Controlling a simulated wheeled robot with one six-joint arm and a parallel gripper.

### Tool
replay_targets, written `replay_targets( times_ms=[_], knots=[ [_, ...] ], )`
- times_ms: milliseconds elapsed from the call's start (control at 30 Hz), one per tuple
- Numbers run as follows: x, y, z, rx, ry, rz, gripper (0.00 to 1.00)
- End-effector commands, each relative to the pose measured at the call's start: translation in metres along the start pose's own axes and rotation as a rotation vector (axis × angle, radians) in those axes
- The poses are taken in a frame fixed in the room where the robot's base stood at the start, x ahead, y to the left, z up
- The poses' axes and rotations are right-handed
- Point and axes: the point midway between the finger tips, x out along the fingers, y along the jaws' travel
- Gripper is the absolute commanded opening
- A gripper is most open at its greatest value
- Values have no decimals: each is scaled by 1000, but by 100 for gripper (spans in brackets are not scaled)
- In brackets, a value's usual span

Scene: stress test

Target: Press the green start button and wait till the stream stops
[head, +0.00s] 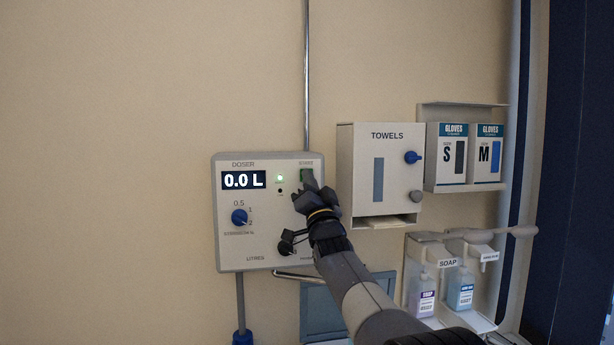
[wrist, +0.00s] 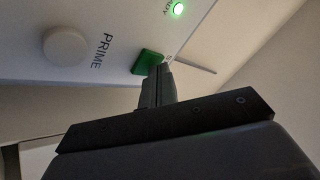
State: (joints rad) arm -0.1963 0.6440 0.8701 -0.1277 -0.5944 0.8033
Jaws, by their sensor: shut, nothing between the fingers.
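The doser (head: 228,170) is a pale grey wall box with a lit display (head: 244,180) reading 0.0 L. Its green start button (head: 306,174) is at the upper right, partly hidden by my gripper (head: 309,184). My gripper is shut and empty, its fingertips at the button. In the wrist view, the green button (wrist: 147,62) shows just beyond the closed fingertips (wrist: 165,70), which overlap its right side. I cannot tell whether they touch it or whether it is pressed in. A green lamp (head: 280,178) is lit beside the display; it also glows in the wrist view (wrist: 178,9).
A blue dial (head: 239,216) sits below the display. A white round knob (wrist: 65,46) marked PRIME is near the button. A towel dispenser (head: 346,175), glove boxes (head: 453,155) and soap bottles (head: 422,295) are to the right. The wall at left is clear.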

Motion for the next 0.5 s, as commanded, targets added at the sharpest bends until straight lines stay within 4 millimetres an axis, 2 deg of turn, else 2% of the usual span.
replay_targets(
  times_ms=[500],
  knots=[
    [-3, 0, 0, 0, 0, 0, 0]
  ],
)
